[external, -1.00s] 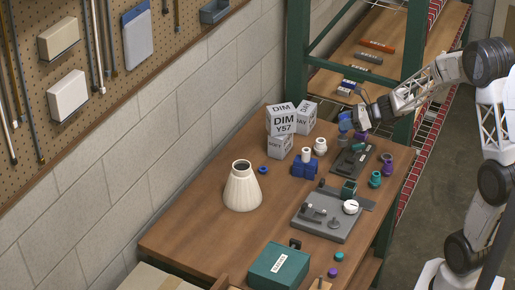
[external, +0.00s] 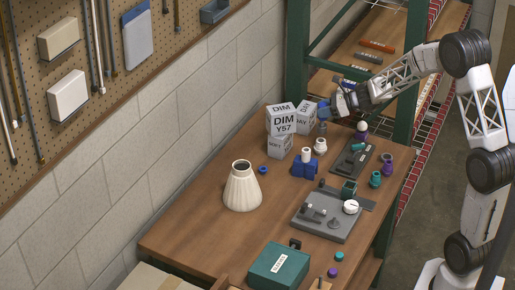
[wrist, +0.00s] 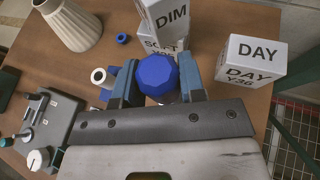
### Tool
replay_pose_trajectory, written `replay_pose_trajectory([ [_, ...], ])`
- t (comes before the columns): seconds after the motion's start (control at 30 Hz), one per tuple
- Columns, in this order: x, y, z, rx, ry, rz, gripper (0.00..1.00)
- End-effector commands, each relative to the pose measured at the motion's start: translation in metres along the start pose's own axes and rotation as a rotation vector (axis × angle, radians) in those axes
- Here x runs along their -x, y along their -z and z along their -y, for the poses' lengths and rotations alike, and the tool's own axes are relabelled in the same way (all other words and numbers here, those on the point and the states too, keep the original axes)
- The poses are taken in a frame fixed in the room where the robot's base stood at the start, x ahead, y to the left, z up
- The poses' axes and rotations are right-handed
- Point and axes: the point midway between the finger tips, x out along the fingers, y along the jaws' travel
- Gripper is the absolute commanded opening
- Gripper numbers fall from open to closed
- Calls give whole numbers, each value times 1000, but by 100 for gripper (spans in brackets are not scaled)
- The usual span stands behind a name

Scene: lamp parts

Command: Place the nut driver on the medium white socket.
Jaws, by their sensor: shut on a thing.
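My gripper (external: 326,108) is in the air near the grey labelled boxes, at the far end of the bench. In the wrist view my gripper (wrist: 158,76) is shut on the blue nut driver (wrist: 157,74), whose faceted blue end faces the camera. A white socket (external: 306,154) stands in a blue holder, and the same white socket (wrist: 98,76) shows left of my gripper in the wrist view. A wider white socket (external: 320,144) stands just behind it. I cannot tell for certain which is the medium one. The nut driver's lower end is hidden.
Labelled boxes (external: 281,120) are stacked close beside my gripper; another box (wrist: 252,60) is at the right in the wrist view. A cream lampshade (external: 242,187), grey fixture (external: 325,220) and teal box (external: 279,264) stand nearer.

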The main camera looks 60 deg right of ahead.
Motion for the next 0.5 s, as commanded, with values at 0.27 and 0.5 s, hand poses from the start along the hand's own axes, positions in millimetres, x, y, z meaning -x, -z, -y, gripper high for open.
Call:
replay_pose_trajectory([
  [0.27,0,0,0,0,0,0,10],
  [0.5,-5,12,0,-1,0,0,10],
])
